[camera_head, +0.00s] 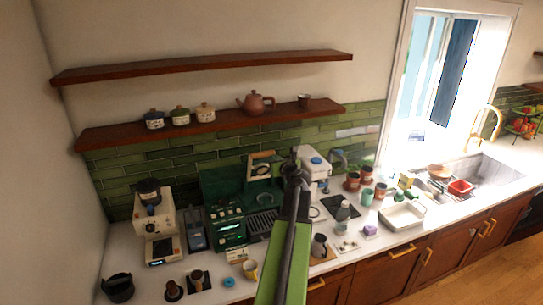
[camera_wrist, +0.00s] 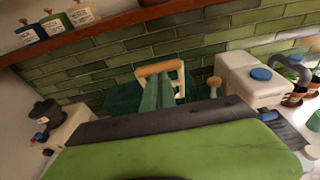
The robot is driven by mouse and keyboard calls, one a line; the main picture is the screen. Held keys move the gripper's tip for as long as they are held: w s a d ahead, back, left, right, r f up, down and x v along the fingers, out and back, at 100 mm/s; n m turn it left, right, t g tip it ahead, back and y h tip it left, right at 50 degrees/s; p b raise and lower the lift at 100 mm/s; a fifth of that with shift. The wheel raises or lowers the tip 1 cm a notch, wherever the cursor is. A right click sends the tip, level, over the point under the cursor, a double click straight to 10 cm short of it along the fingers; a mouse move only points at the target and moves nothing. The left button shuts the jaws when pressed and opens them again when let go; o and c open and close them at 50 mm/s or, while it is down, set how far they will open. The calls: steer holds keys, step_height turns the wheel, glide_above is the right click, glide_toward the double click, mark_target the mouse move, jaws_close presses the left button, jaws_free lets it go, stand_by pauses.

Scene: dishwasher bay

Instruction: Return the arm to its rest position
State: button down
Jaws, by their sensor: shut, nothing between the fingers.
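My arm reaches up from the bottom centre of the head view, with a green lower link and a dark upper part. My gripper (camera_head: 294,162) is at its top end, raised in front of the back of the counter, and looks empty. In the wrist view, a narrow greenish shape (camera_wrist: 158,92) that seems to be my shut fingers stands before a wooden handle (camera_wrist: 160,67). My own green and dark parts fill the lower part of that view. The arm hides part of the counter behind it.
Behind the gripper are a green machine (camera_head: 228,228) and a white machine with a blue cap (camera_head: 315,160). A coffee grinder (camera_head: 153,215) stands left. Cups, bottles and a white tray (camera_head: 403,216) crowd the counter. Two wooden shelves (camera_head: 225,125) hang above; a sink (camera_head: 480,172) is right.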

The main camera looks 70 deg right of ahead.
steer(key=shift+s+a, duration=0.1)
steer(key=shift+s, duration=0.1)
stand_by(0.4)
